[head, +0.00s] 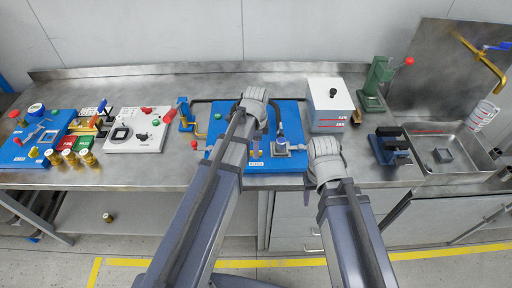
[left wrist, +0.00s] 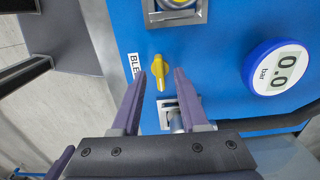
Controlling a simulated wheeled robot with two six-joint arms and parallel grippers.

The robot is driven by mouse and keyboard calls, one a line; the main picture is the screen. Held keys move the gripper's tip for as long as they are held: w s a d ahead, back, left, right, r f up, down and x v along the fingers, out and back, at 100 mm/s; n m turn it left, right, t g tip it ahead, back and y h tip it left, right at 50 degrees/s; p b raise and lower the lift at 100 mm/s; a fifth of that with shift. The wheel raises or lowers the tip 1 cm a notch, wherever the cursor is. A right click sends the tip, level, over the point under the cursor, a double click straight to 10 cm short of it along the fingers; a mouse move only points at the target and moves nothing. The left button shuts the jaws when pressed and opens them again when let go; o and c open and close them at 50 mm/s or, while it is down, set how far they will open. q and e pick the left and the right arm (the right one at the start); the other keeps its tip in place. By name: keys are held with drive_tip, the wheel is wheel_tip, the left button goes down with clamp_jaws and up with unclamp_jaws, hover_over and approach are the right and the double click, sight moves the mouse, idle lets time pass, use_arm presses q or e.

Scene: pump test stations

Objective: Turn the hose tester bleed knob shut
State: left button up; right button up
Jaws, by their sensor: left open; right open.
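The hose tester is a blue panel (head: 291,161) on the bench in the head view, and its blue face (left wrist: 225,40) fills much of the left wrist view. The yellow bleed knob (left wrist: 159,66) shows in the left wrist view, beside a white label (left wrist: 133,66) of which "BLE" can be read. Its bar lies roughly along the fingers' direction. My left gripper (left wrist: 161,76) is open, its fingertips on either side of the knob in the picture; contact cannot be told. In the head view its hand (head: 255,101) covers part of the panel. My right gripper (head: 325,150) is open near the panel's right front corner.
A round gauge (left wrist: 279,68) reads 0.0 bar. Metal fittings (left wrist: 172,112) flank the knob. A white box (head: 328,105) and a dark blue clamp (head: 390,147) stand right of the panel. A white panel (head: 140,130) lies to the left.

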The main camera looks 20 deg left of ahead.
use_arm(q)
wheel_tip(320, 180, up, 7)
drive_tip(key=p, duration=0.6)
drive_tip(key=shift+f, duration=0.15)
drive_tip(key=shift+f, duration=0.1)
drive_tip(key=s+d+n+y, duration=0.1)
drive_tip(key=s+d+n, duration=0.9)
drive_tip(key=s, duration=0.4)
drive_tip(key=shift+s+d+n, duration=0.3)
drive_tip(key=shift+s+n, duration=0.1)
drive_tip(key=shift+n, duration=0.2)
